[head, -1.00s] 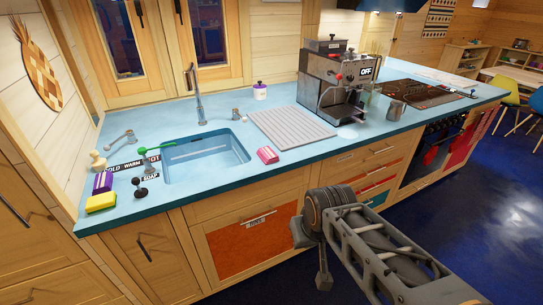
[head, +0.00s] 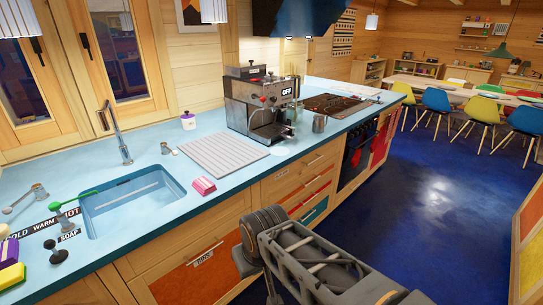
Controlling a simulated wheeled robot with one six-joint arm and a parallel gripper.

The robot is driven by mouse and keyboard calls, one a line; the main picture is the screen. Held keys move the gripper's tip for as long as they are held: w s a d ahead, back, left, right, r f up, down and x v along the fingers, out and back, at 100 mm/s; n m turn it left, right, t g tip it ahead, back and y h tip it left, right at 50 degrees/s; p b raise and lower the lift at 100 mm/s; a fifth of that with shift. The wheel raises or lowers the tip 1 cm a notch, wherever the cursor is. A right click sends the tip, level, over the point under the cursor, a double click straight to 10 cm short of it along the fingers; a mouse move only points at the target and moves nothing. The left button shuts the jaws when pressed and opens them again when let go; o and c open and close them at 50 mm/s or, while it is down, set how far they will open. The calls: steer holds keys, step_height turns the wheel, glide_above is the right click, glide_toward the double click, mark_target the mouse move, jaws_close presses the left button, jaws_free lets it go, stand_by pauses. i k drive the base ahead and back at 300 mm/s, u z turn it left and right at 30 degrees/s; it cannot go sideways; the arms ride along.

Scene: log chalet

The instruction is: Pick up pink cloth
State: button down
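The pink cloth (head: 202,186) lies folded on the blue counter (head: 240,176), close to its front edge. It sits just right of the sink (head: 132,204) and in front of the ribbed grey drying mat (head: 222,153). Nothing covers it. My arm shows at the bottom of the head view, below and to the right of the cloth, in front of the drawers. It is apart from the cloth. My gripper's fingertips cannot be made out, so I cannot tell whether it is open or shut.
A coffee machine (head: 262,105) stands behind and right of the cloth, with a metal jug (head: 319,122) beside it. A tall faucet (head: 115,132) rises behind the sink. A yellow sponge (head: 11,276) lies at far left. Blue floor (head: 420,190) is open on the right.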

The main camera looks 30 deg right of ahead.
mark_target(204, 186)
steer(key=z, duration=0.3)
steer(key=k, duration=0.3)
steer(key=u, duration=1.15)
steer(key=i, duration=1.45)
steer(key=z, duration=0.7)
